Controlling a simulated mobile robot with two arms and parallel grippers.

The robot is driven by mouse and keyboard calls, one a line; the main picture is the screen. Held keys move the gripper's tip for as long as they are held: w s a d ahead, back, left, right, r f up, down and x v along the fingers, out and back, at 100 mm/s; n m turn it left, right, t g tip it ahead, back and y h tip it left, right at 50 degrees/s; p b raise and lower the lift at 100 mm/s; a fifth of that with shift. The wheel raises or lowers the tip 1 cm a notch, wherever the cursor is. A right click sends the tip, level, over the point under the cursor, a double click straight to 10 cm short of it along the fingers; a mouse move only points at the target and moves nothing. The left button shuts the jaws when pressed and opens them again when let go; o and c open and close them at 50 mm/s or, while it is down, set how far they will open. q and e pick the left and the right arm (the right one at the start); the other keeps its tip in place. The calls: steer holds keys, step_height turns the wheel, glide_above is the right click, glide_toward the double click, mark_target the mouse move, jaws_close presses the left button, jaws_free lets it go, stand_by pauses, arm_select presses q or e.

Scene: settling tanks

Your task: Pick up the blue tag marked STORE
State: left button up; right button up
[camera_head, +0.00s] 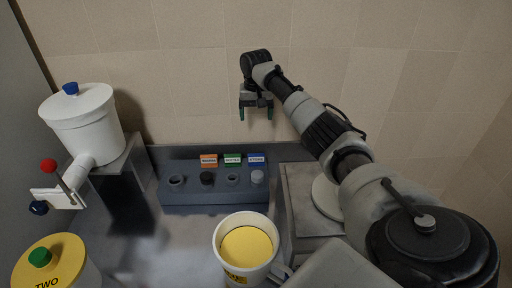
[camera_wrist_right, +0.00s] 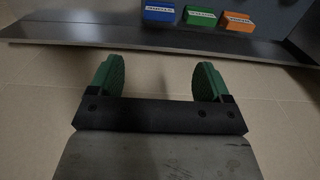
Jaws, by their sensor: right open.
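The blue tag (camera_head: 257,160) is the right one of three small tags standing at the back of a dark blue-grey rack. In the right wrist view the blue tag (camera_wrist_right: 158,12) is at the top, left of the green one. It carries a white label too small to read surely. My right gripper (camera_head: 256,114) is open and empty, pointing down near the wall, above the tags in the picture and apart from them. Its green fingers (camera_wrist_right: 157,68) are spread in the wrist view, with nothing between them. My left gripper is out of view.
A green tag (camera_head: 232,160) and an orange tag (camera_head: 208,161) stand beside the blue one. The rack (camera_head: 215,196) has several round fittings in front. A cup with yellow contents (camera_head: 246,246), a white tank (camera_head: 82,122) and a yellow-lidded container (camera_head: 50,266) stand around. The tiled wall is close behind.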

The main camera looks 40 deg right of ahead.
steer(key=b, duration=0.6)
glide_toward(256, 158)
steer(key=shift+w+d+r, duration=0.25)
steer(key=shift+w+d, duration=0.3)
steer(key=shift+f+b, duration=0.5)
steer(key=shift+b, duration=0.05)
step_height(256, 158, down, 11)
steer(key=shift+r+p, duration=0.15)
steer(key=shift+p, duration=0.25)
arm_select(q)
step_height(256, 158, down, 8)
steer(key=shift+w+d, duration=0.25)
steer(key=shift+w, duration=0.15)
arm_select(e)
steer(key=shift+c, duration=0.2)
